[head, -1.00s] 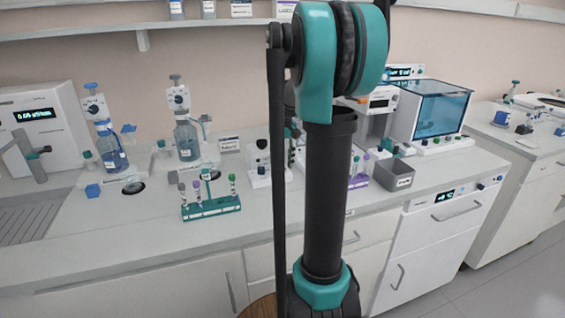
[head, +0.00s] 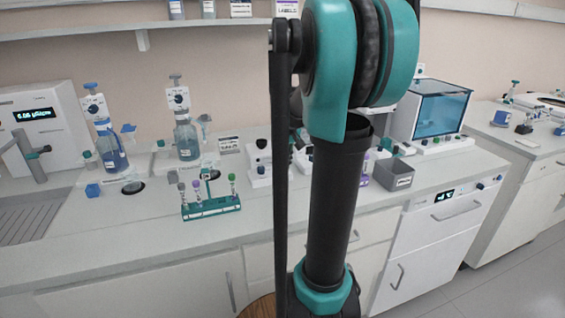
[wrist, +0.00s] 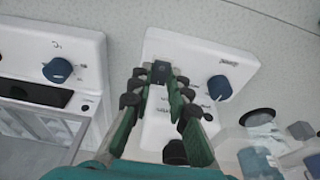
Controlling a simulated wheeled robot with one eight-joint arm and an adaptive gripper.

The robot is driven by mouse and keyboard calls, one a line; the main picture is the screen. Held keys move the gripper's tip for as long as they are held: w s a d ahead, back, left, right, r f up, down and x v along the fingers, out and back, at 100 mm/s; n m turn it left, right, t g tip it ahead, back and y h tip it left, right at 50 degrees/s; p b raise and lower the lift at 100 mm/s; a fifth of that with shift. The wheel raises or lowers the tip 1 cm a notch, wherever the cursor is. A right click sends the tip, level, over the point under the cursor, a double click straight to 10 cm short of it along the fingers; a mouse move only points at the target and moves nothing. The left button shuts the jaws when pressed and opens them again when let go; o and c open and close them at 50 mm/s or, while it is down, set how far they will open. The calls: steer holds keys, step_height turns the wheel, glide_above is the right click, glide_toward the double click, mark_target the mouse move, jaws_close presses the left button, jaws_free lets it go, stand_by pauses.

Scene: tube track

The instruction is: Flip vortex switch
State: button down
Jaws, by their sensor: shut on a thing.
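The vortex mixer (wrist: 155,120) is a white body in the middle of the wrist view, with a dark blue knob (wrist: 219,87) on its right and a black cup (wrist: 175,152) near the bottom. Its small dark switch (wrist: 160,72) stands at the upper left of the panel. My gripper (wrist: 159,80) is over the mixer, its green fingers with black pads on either side of the switch and closed on it. In the head view my arm hides the gripper and the switch.
Another white device (wrist: 50,50) with a blue knob stands close at left in the wrist view. A blue-liquid bottle (wrist: 258,163) is at lower right. In the head view, a green tube rack (head: 210,207) sits near the bench front and a grey bin (head: 393,173) lies right of my arm.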

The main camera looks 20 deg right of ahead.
steer(key=shift+s+t, duration=0.15)
steer(key=shift+t, duration=0.45)
steer(key=c, duration=1.4)
jaws_free()
steer(key=shift+c, duration=0.2)
steer(key=v, duration=1.2)
